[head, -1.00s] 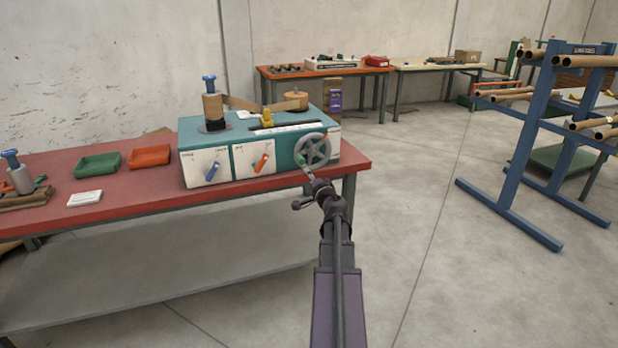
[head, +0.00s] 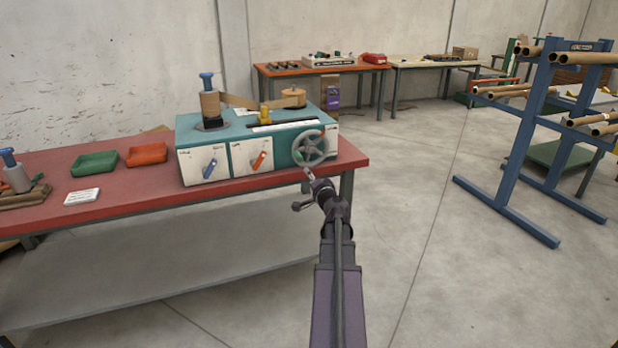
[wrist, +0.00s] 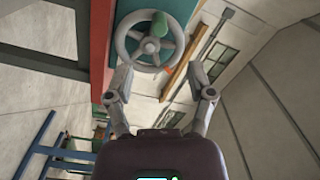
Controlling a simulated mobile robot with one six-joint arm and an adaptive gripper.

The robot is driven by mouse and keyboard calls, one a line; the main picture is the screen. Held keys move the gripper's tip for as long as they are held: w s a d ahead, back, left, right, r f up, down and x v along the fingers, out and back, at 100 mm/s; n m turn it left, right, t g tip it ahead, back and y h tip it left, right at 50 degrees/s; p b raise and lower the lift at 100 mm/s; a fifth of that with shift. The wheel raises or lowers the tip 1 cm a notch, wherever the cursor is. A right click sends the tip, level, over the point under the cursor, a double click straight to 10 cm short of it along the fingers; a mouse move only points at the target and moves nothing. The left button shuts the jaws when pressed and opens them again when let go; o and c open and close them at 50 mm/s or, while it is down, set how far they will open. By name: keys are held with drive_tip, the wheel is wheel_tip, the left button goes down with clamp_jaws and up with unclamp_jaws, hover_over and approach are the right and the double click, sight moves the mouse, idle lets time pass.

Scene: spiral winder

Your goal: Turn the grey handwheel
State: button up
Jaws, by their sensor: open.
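The grey handwheel (head: 310,148) is on the right part of the front of the teal and white winder (head: 234,158), which stands on the red-topped table. In the wrist view the handwheel (wrist: 146,40) shows at the top with its spokes and a green knob (wrist: 152,38) near its middle. My gripper (wrist: 166,72) is open, with its two fingers apart and nothing seen between them. The wheel's lower rim lies just beyond the fingertips, nearer the left one; I cannot tell whether they touch. In the head view my gripper (head: 308,174) is just below the wheel.
The red table (head: 120,195) holds a green tray (head: 96,163), an orange tray (head: 146,153) and a white card (head: 82,196) to the left. A blue rack with brown tubes (head: 545,130) stands at the right. The floor between is clear.

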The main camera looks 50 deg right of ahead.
drive_tip(key=v, duration=1)
drive_tip(key=shift+s, duration=0.2)
drive_tip(key=shift+w, duration=0.1)
drive_tip(key=c, duration=0.8)
clamp_jaws()
drive_tip(key=w+d+f+m+g+y+p, duration=0.1)
drive_tip(key=w+d+m, duration=0.2)
drive_tip(key=m, duration=0.9)
drive_tip(key=w+d+f+m+g+y+p, duration=0.1)
drive_tip(key=w+d+m+p, duration=0.1)
drive_tip(key=w+m, duration=0.6)
drive_tip(key=shift+w+d+f+m+g+y+p, duration=0.3)
drive_tip(key=shift+d+m, duration=0.35)
drive_tip(key=shift+m, duration=2.05)
drive_tip(key=shift+s, duration=0.1)
